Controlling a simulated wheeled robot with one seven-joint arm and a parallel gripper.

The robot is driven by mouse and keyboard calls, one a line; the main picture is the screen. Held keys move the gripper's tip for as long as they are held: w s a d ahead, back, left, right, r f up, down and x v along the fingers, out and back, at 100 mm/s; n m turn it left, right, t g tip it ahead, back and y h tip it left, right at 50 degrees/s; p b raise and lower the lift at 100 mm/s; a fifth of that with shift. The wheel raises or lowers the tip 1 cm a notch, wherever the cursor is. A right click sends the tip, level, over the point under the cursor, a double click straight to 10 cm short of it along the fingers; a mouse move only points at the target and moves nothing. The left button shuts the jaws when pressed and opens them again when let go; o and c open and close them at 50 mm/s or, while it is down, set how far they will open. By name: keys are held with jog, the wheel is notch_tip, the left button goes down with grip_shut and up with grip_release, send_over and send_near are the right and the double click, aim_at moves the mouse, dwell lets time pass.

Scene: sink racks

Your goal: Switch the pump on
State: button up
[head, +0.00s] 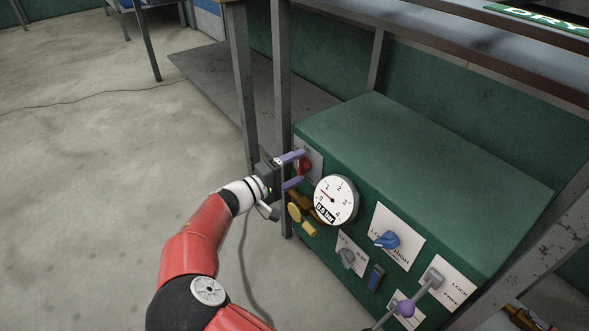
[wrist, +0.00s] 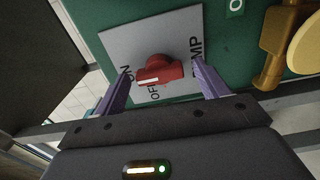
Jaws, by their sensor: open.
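The pump switch is a red knob (wrist: 160,71) on a grey plate (wrist: 118,42) lettered ON, OFF and PUMP. Its white-marked end points to the lettered left side, close to OFF; part of the lettering is hidden. In the head view the red knob (head: 304,166) sits at the left end of the green box's front. My gripper (head: 301,167) is open at the plate. In the wrist view the purple fingers of my gripper (wrist: 161,68) stand on both sides of the knob, with a gap to each side.
The green box (head: 420,170) carries a pressure gauge (head: 336,200), a yellow valve handle (head: 301,220), a blue knob (head: 387,240), a grey knob (head: 347,258) and a purple-ended lever (head: 405,308). A metal table leg (head: 283,110) stands just behind my gripper.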

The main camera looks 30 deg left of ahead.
jog(key=v, duration=0.8)
jog(key=shift+p, duration=0.45)
